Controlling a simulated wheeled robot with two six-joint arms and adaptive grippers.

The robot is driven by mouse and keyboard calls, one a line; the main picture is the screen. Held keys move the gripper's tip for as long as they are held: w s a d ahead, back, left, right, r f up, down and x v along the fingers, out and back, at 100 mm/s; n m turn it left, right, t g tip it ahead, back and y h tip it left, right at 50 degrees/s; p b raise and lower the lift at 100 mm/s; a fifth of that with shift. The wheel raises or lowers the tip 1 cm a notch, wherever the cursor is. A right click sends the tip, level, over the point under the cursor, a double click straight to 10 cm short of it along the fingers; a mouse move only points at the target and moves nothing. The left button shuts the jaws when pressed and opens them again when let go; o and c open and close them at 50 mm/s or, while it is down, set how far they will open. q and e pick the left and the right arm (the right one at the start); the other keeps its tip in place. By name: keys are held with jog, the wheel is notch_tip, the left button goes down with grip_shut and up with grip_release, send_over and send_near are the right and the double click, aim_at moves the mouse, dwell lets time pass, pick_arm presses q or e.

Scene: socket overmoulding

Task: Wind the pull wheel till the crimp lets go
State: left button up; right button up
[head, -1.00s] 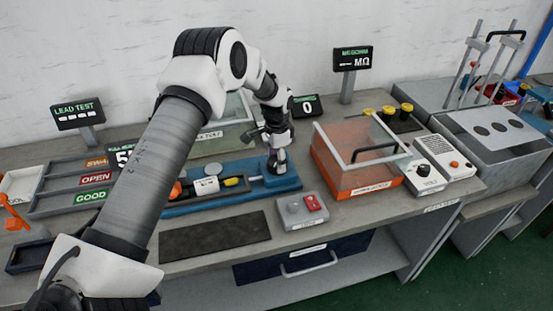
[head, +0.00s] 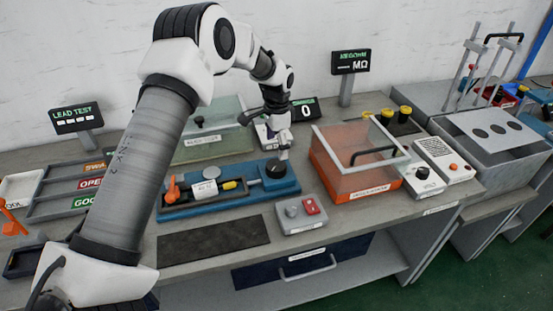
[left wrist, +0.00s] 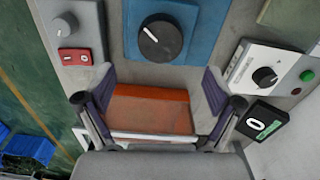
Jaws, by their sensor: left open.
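The pull wheel (head: 277,168) is a round black knob with a pale mark, at the right end of the blue pull fixture (head: 240,194). It also shows at the top of the left wrist view (left wrist: 160,38). A white-labelled piece (head: 205,188) and a yellow-ended part (head: 230,185) lie along the fixture; I cannot make out the crimp. My left gripper (head: 283,154) is just above and behind the wheel, apart from it. In the left wrist view its two fingers (left wrist: 160,92) are spread with nothing between them. My right gripper is not in view.
An orange box with a clear lid (head: 360,190) stands right of the fixture. A grey box with a knob and red switch (head: 302,213) is in front. A display (head: 305,109) reads 0 behind. A dark mat (head: 213,238) lies bare in front.

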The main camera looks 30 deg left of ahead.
pick_arm(q)
notch_tip(320, 180, up, 5)
jog(key=shift+f, duration=0.15)
dwell(0.3)
